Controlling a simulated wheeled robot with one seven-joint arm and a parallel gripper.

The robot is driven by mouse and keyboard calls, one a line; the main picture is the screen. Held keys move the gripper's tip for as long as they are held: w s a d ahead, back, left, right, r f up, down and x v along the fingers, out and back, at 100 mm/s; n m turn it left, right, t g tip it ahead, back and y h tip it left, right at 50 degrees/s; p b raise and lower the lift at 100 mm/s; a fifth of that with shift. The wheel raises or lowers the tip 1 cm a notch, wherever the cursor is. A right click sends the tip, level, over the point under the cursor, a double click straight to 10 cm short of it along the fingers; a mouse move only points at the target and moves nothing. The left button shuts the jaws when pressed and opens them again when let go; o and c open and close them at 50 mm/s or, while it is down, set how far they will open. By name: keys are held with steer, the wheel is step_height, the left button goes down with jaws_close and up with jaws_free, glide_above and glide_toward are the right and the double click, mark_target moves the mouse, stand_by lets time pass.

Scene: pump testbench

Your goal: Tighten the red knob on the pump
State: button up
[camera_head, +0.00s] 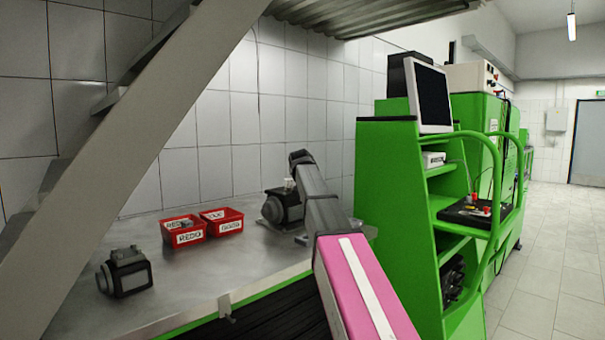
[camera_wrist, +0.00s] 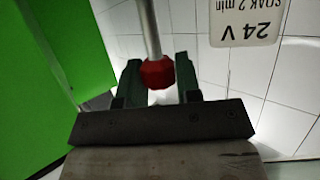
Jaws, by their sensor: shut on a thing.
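The red knob (camera_wrist: 158,73) sits between the two dark green fingers of my gripper (camera_wrist: 158,70) in the wrist view. My gripper is shut on it. A grey metal rod (camera_wrist: 149,28) runs from the knob toward the top of the picture. In the head view my arm reaches over the bench to a dark pump (camera_head: 284,207) standing near the wall. The arm covers part of this pump, and I cannot make out the knob there. How far the knob is turned does not show.
A second dark pump unit (camera_head: 125,273) stands at the front left of the metal bench (camera_head: 205,275). Two red labelled bins (camera_head: 186,232) (camera_head: 222,222) stand between the pumps. A green cabinet (camera_head: 395,220) rises right of the bench. A white "24 V" label (camera_wrist: 247,22) shows upside down.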

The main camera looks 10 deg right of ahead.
steer(key=o, duration=0.9)
steer(key=shift+s, duration=0.1)
steer(key=v, duration=1)
steer(key=shift+s+a+r, duration=0.15)
steer(key=shift+s, duration=0.15)
